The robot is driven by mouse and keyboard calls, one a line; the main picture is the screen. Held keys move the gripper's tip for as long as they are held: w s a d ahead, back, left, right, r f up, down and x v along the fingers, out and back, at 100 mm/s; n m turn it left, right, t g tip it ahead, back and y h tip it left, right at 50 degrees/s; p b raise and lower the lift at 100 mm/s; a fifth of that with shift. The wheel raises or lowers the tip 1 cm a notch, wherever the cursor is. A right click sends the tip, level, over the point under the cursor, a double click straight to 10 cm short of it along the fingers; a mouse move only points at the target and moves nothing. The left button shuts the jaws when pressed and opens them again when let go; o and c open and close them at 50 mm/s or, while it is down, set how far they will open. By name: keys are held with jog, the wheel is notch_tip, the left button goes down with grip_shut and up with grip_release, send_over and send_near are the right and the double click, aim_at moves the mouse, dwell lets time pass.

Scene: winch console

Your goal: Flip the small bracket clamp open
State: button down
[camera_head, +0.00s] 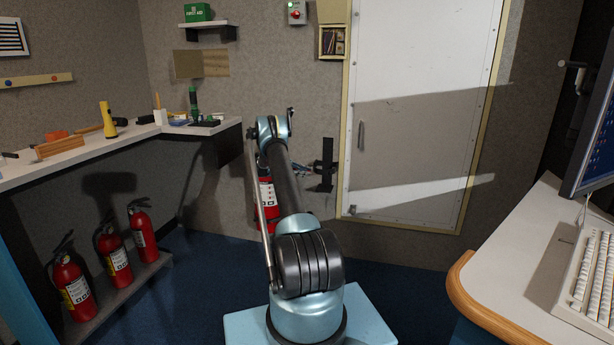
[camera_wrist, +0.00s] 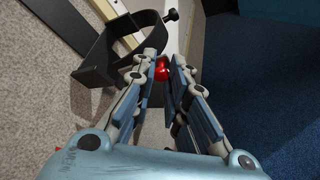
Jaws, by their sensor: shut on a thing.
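The black bracket (camera_head: 326,165) is fixed to the wall just left of the white door. In the wrist view the bracket (camera_wrist: 100,62) shows its curved black arms, one ending in a small dark screw knob. My gripper (camera_wrist: 164,60) is beside these arms, its fingertips close together on a small shiny red knob (camera_wrist: 161,69) of the clamp. The fingers hide how this knob joins the black arm. In the head view my gripper (camera_head: 303,169) is small, just left of the bracket.
A red fire extinguisher (camera_head: 265,200) shows partly behind my arm. Several more stand on a low shelf at left. A shelf counter (camera_head: 75,155) with tools runs along the left wall. A desk (camera_head: 525,260) with a keyboard stands at right. Blue floor lies between.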

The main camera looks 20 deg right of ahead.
jog(key=shift+w+a+f+m+g+y, duration=0.1)
jog(key=shift+w+m+g+y, duration=0.1)
jog(key=shift+m+g, duration=0.25)
jog(key=shift+w+a+m+g+y, duration=0.1)
jog(key=shift+w+m+g, duration=0.1)
jog(key=shift+m+g, duration=0.25)
jog(key=c, duration=1.6)
grip_release()
jog(key=v, duration=1.2)
jog(key=shift+w, duration=0.25)
